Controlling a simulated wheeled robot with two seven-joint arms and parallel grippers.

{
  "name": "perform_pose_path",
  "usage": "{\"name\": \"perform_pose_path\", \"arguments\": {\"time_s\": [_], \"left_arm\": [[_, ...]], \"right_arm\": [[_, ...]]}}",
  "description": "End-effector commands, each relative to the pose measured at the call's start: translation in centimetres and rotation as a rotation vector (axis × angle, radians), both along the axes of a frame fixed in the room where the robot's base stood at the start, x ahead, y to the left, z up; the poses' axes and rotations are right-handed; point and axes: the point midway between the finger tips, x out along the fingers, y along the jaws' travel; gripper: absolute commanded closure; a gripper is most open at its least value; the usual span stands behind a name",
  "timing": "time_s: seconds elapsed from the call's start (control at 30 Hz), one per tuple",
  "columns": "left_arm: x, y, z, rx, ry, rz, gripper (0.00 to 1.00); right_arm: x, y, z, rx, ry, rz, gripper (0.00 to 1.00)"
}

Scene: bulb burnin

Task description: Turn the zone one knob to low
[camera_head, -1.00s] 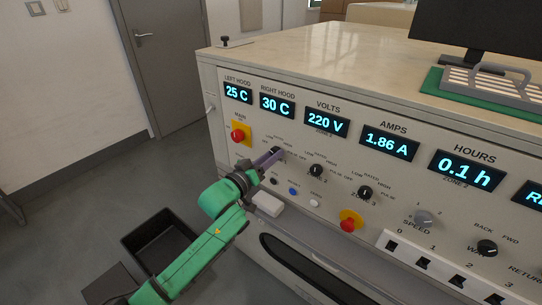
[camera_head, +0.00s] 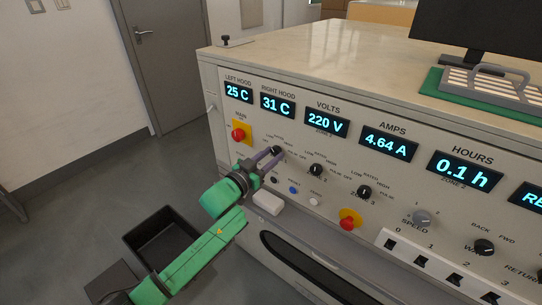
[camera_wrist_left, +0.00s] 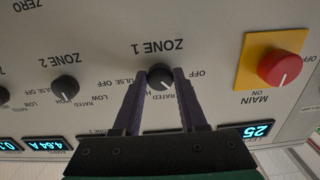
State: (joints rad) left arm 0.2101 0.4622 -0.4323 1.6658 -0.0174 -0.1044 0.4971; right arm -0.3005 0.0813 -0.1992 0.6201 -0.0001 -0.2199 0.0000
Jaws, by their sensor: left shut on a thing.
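In the upside-down wrist view the pointer is aimed to the lower right. The fingers cover part of the labels around the knob, so the exact setting is hard to read. My right gripper is not in view.
The zone two knob (camera_head: 316,170) and zone three knob (camera_head: 364,192) sit to the right. A red main switch (camera_head: 238,134) on a yellow plate is close on the left. Blue and white buttons (camera_head: 293,190) lie below. A black bin (camera_head: 160,240) stands on the floor.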

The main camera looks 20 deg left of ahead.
Motion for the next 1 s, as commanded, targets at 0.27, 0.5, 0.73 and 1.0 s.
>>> {"name": "perform_pose_path", "arguments": {"time_s": [0.27,0.5,0.73,1.0], "left_arm": [[0.0,0.0,0.2,0.000,-0.003,0.000,1.00],[0.0,0.0,0.1,-0.001,-0.002,0.000,0.29],[-0.2,0.1,0.0,0.000,0.000,0.000,0.29],[-4.5,1.8,-0.3,0.001,0.003,0.000,0.29]], "right_arm": [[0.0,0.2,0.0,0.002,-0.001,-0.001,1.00],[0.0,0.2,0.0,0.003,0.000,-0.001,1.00],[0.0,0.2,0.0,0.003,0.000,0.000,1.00],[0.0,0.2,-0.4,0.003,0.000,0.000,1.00]]}}
